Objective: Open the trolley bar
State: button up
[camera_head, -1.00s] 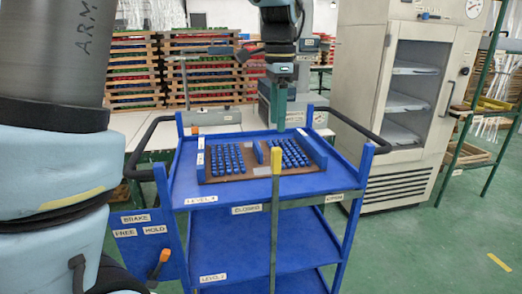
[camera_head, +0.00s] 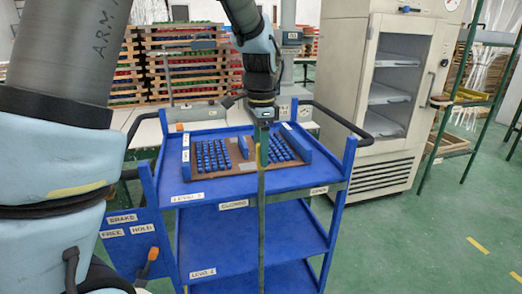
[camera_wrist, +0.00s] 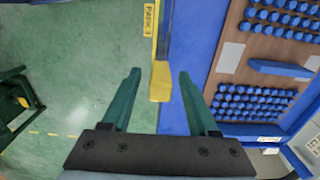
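The trolley bar (camera_head: 262,238) is a thin upright grey-green bar at the front of the blue trolley (camera_head: 205,228). It stands just right of the CLOSED label (camera_head: 234,204) and left of the OPEN label (camera_head: 319,190). My gripper (camera_head: 264,142) is at the bar's top in the head view, and its fingers partly hide the yellow tip. In the wrist view the yellow tip (camera_wrist: 160,82) lies between the two green fingers of my gripper (camera_wrist: 160,74). The fingers are open, with a gap on each side of the tip.
The trolley's top holds a brown tray (camera_head: 228,179) with rows of blue pieces, close behind the bar. A brake lever with an orange knob (camera_head: 153,254) is at the left. A white cabinet (camera_head: 345,90) stands behind right. Green floor (camera_head: 430,250) is clear at the right.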

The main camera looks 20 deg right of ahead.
grip_shut()
dwell(1.3)
